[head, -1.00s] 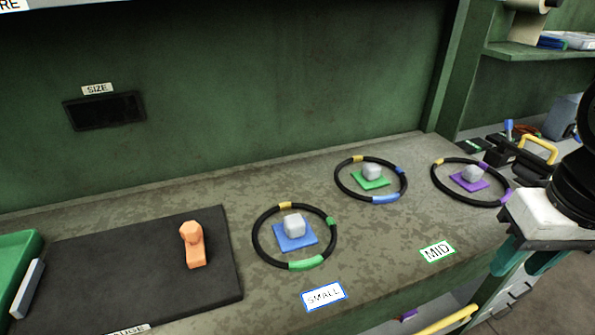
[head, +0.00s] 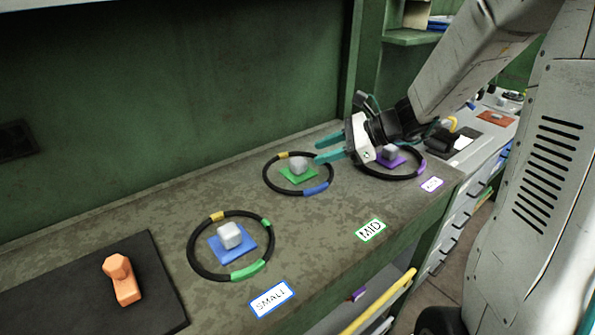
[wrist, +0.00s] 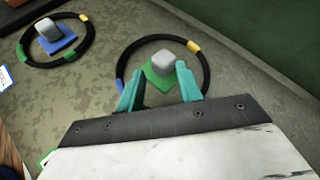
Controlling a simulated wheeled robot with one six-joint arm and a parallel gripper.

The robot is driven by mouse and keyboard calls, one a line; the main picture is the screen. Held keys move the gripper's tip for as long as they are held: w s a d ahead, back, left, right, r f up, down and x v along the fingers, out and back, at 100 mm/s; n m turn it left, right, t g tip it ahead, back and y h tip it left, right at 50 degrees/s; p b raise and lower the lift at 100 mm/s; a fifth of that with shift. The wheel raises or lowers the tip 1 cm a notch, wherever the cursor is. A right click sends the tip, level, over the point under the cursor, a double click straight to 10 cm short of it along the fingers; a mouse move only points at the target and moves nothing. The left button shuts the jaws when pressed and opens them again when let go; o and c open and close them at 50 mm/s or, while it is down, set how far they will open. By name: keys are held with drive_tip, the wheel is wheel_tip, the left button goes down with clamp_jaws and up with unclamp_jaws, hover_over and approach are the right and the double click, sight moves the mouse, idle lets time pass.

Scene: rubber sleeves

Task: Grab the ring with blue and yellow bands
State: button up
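The ring with blue and yellow bands (head: 268,187) lies flat on the bench around a green square with a grey block on it. It also shows in the wrist view (wrist: 209,71), with its yellow band at upper right and its blue band at left, partly behind a finger. My gripper (head: 322,151) is open and empty. In the head view its teal fingers point left near the ring's right side. In the wrist view my gripper (wrist: 160,92) has its fingers spread apart at the ring's near part, which they and the gripper body partly hide.
A ring with green and yellow bands (head: 192,255) surrounds a blue square at left. A ring with purple and yellow bands (head: 400,177) lies at right, partly behind my gripper. An orange object (head: 122,280) lies on the black mat (head: 60,305). A green wall stands behind.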

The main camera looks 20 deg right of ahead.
sight(312, 153)
drive_tip(key=w+d+f+m+t, duration=0.1)
drive_tip(key=d, duration=0.1)
drive_tip(key=w+d+f+m+t, duration=0.1)
drive_tip(key=w+m, duration=0.1)
drive_tip(key=w+d+f+m+t, duration=0.1)
drive_tip(key=w+d+m, duration=0.1)
drive_tip(key=shift+d+f+h, duration=0.2)
drive_tip(key=shift+d+h, duration=0.1)
drive_tip(key=shift+w+d+f+m, duration=0.15)
drive_tip(key=shift+w+m, duration=0.05)
drive_tip(key=shift+m, duration=0.1)
drive_tip(key=shift+w+a+f, duration=0.2)
drive_tip(key=shift+w, duration=0.1)
drive_tip(key=x, duration=0.6)
drive_tip(key=shift+w+a, duration=0.15)
drive_tip(key=shift+a, duration=0.3)
drive_tip(key=shift+r, duration=0.1)
clamp_jaws()
